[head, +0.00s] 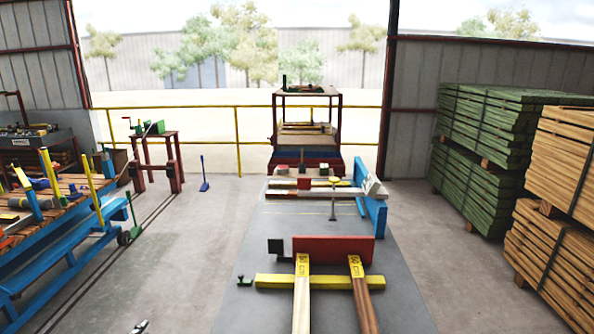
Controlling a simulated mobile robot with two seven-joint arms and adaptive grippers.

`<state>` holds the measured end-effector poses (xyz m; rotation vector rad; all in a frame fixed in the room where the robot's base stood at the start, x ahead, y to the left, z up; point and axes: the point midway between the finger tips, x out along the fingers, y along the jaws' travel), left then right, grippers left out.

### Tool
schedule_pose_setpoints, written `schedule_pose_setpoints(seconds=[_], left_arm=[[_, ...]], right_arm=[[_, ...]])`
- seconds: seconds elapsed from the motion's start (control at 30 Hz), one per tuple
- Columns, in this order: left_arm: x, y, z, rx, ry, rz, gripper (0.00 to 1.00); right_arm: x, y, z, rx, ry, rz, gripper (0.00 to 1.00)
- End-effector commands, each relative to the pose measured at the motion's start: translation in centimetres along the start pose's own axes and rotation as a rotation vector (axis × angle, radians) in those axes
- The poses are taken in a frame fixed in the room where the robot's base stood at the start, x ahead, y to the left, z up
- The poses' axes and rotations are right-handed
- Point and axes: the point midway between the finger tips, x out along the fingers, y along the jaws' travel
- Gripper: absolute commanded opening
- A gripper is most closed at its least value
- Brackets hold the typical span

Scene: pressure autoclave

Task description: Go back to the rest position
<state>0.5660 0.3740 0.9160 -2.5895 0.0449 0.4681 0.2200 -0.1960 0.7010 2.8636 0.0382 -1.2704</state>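A small grey and dark piece (140,326) pokes in at the bottom edge, left of the middle. It looks like the tip of my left gripper, but too little shows to tell whether it is open or shut. It appears apart from the blue cart and the grey mat. My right gripper is not in view.
A blue cart (98,228) with timber and yellow posts stands at the left. A grey floor area (235,300) holds a red block (333,250), a yellow bar (270,281) and marked planks (302,295). Green (480,125) and tan (555,240) timber stacks line the right.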

Motion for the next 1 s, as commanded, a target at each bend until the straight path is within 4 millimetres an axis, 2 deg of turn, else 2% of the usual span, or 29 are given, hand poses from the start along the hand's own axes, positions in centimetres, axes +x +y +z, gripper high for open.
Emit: schedule_pose_setpoints(seconds=[0.03,0.17,0.3,0.4,0.5,0.7,0.8,1.0], left_arm=[[-1.3,1.3,2.5,0.006,-0.036,0.021,0.0],[-5.2,4.7,8.6,0.022,-0.126,0.078,0.0],[-11.4,8.8,15.7,0.037,-0.241,0.154,0.0],[-15.6,11.2,19.3,0.042,-0.307,0.2,0.0],[-19.3,13.0,22.0,0.043,-0.361,0.237,0.0],[-25.9,16.0,25.9,0.04,-0.452,0.301,0.0],[-28.4,17.5,26.9,0.021,-0.483,0.322,0.0],[-27.6,22.2,24.7,-0.156,-0.471,0.276,0.0]], right_arm=[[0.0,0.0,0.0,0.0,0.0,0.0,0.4],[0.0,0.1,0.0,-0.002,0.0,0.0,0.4],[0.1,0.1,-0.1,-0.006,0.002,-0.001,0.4],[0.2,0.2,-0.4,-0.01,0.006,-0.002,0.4],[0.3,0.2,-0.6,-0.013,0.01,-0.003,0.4],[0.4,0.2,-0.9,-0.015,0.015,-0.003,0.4],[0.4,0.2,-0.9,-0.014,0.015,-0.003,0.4],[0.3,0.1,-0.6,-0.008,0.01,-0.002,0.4]])
